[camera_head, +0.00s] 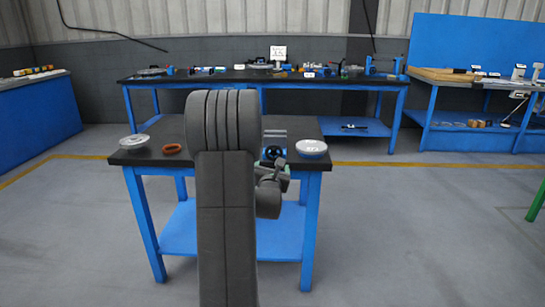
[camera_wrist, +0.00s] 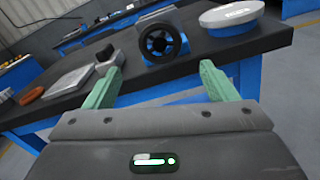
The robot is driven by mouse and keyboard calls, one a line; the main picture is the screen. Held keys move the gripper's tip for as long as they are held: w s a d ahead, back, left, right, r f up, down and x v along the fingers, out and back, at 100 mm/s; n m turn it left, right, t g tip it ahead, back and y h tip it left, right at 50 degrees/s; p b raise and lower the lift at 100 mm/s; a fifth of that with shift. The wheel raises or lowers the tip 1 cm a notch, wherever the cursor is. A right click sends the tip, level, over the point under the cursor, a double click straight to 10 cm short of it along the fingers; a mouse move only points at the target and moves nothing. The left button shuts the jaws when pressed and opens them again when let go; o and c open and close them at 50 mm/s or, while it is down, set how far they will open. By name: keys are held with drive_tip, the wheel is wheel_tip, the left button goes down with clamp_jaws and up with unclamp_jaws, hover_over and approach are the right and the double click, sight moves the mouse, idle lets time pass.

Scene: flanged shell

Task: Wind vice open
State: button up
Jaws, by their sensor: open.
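The vice (camera_head: 274,153) stands on the black-topped blue table, partly hidden behind my arm in the head view. In the wrist view, the blue vice body (camera_wrist: 181,42) shows with a round black handwheel (camera_wrist: 161,41) facing me. My gripper (camera_wrist: 160,82) has its two green fingers apart, one on each side below the handwheel, with nothing between them. The fingers look short of the wheel and not touching it. In the head view my gripper (camera_head: 276,176) is at the table's front edge. How far the vice jaws are open cannot be told.
A white round flanged part (camera_head: 312,148) sits right of the vice; it also shows in the wrist view (camera_wrist: 232,14). An orange ring (camera_head: 172,149) and a pale dish (camera_head: 134,141) lie at the left. A flat grey plate (camera_wrist: 66,83) lies left of the vice. Floor around is clear.

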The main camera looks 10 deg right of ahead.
sight(274, 155)
drive_tip(key=x, duration=1)
drive_tip(key=shift+w+b, duration=0.2)
drive_tip(key=shift+b, duration=0.15)
drive_tip(key=shift+f, duration=0.1)
drive_tip(key=c, duration=0.9)
